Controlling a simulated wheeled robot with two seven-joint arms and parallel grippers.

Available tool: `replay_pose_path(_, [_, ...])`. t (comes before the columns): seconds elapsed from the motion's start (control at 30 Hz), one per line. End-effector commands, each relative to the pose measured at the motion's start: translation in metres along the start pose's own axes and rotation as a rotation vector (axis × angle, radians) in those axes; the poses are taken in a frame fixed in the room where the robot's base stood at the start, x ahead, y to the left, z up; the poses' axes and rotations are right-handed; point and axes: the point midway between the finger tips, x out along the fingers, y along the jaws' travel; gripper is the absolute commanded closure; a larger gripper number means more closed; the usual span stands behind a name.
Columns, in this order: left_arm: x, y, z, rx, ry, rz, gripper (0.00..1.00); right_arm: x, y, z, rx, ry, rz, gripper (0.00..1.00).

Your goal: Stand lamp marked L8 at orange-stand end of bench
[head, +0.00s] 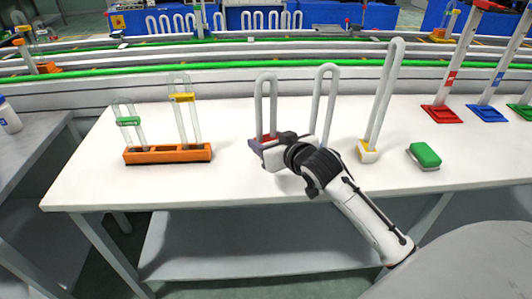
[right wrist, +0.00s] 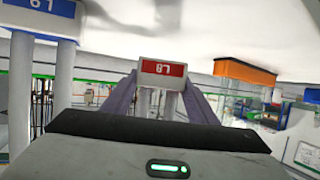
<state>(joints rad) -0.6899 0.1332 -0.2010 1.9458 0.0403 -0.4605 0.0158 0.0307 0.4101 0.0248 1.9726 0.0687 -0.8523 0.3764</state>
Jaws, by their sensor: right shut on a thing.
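I cannot tell whether the base touches the bench. The orange stand (head: 168,154) is at the bench's left end, holding a green-banded tube (head: 128,121) and a yellow-banded tube (head: 183,97). It also shows in the right wrist view (right wrist: 245,74). My left gripper is not in view.
A blue-labelled lamp, L9 (right wrist: 40,8), stands just right of L8; its tube (head: 327,85) rises behind my right arm. A yellow-based lamp (head: 368,150) and a green block (head: 425,155) are further right. The bench (head: 228,180) is clear between the orange stand and L8.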

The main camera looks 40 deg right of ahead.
Motion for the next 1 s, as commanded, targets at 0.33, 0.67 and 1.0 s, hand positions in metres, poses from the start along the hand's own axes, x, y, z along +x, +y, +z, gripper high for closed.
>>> replay_pose_path(0.33, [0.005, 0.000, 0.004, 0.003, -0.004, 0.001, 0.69, 0.014, -0.001, 0.036, -0.001, 0.000, -0.001, 0.73])
replay_pose_path(0.67, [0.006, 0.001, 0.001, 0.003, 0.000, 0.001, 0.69, 0.015, -0.001, 0.037, -0.001, 0.002, -0.001, 0.73])
replay_pose_path(1.0, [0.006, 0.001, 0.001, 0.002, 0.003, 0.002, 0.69, 0.016, -0.001, 0.039, -0.001, 0.000, -0.001, 0.28])
